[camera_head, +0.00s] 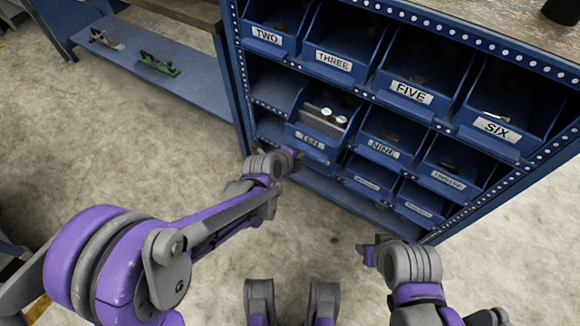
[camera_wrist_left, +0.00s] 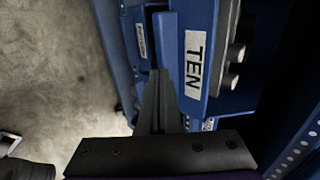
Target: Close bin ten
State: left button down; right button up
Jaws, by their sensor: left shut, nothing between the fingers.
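Bin ten (camera_head: 310,142) is a blue bin with a white TEN label, in the middle rows of the blue rack. In the left wrist view the bin's front (camera_wrist_left: 195,55) shows sideways, close to the fingers. My left gripper (camera_head: 294,154) is shut and empty, just below and left of the bin's front; its fingers (camera_wrist_left: 161,78) show beside the label. I cannot tell if they touch the bin. My right gripper (camera_head: 368,251) is low, away from the rack, its jaws unclear.
Other labelled blue bins, such as three (camera_head: 334,60), five (camera_head: 411,91) and six (camera_head: 497,127), fill the rack around it. The rack's perforated frame (camera_head: 234,75) stands left of the bins. A blue lower shelf (camera_head: 150,75) holds small tools. The floor in front is clear.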

aim_at(319, 134)
pick_arm(q)
jog(key=w+d, duration=0.1)
jog(key=w, duration=0.1)
jog(key=w+d, duration=0.2)
jog(key=w, duration=0.1)
jog(key=w+d, duration=0.1)
jog(key=w, duration=0.1)
jog(key=shift+w+d, duration=0.2)
jog(key=shift+w, duration=0.1)
jog(key=shift+w+d, duration=0.2)
jog(key=shift+w, duration=0.1)
jog(key=shift+s, duration=0.1)
